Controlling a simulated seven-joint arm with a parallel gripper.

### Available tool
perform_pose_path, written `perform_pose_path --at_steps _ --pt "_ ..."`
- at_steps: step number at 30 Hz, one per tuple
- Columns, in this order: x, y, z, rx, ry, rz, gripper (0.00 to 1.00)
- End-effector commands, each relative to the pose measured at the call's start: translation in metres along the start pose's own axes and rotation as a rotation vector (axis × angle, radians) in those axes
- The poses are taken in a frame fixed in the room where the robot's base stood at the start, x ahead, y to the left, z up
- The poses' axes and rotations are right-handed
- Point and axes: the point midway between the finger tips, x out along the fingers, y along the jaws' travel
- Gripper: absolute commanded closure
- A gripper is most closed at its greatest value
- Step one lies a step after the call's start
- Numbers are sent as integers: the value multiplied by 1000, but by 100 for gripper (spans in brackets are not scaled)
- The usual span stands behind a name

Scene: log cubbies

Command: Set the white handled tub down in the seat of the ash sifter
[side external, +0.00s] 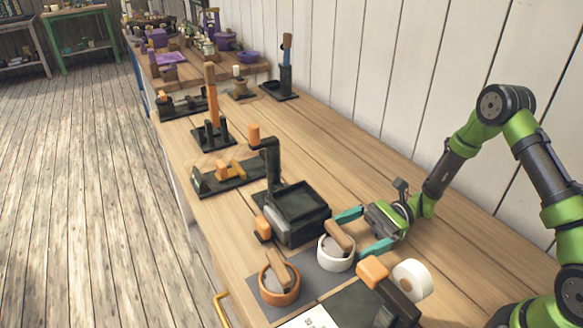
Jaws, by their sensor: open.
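A dark device with a square open tray and a tall orange-knobbed crank, probably the ash sifter (300,203), stands just behind and left of the tub. Its tray looks empty.
An orange tub (279,290) with a wooden handle sits left of the white tub. An orange-topped dark device (385,285) and a white roll (411,278) stand close on the right. More orange-handled dark tools line the bench behind. The bench strip along the wall is clear.

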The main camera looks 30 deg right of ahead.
Motion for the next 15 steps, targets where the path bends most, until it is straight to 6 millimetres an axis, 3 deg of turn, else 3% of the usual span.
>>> perform_pose_path --at_steps 10,15 --pt "42 1 0 -1 1 4 0" --pt "52 0 0 0 1 1 0"
